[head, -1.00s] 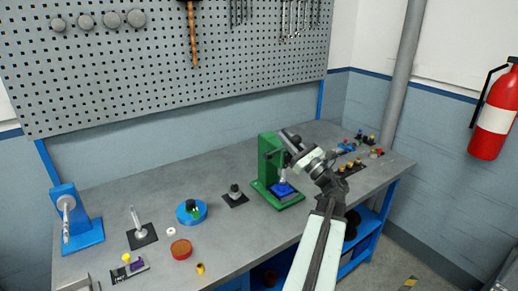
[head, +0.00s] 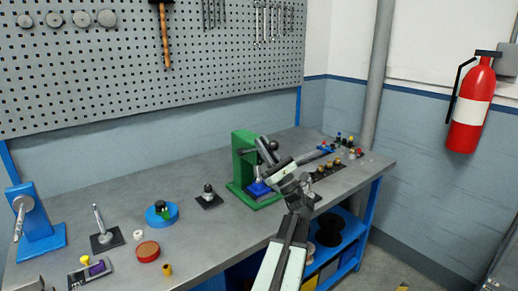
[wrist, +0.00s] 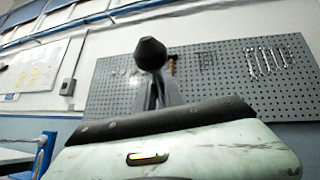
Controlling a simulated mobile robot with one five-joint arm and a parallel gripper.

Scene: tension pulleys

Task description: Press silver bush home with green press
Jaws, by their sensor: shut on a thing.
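The green press (head: 243,160) stands on the bench with a blue block (head: 260,187) on its base. My gripper (head: 268,152) is at the upper right side of the press. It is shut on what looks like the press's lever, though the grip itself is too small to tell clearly. In the wrist view a black round knob (wrist: 150,54) stands in front of the pegboard, above the dark jaws. I cannot make out the silver bush; my gripper and arm cover part of the press's working area.
Several small coloured-top parts (head: 340,150) sit at the bench's right end. A fire extinguisher (head: 470,110) hangs on the right wall.

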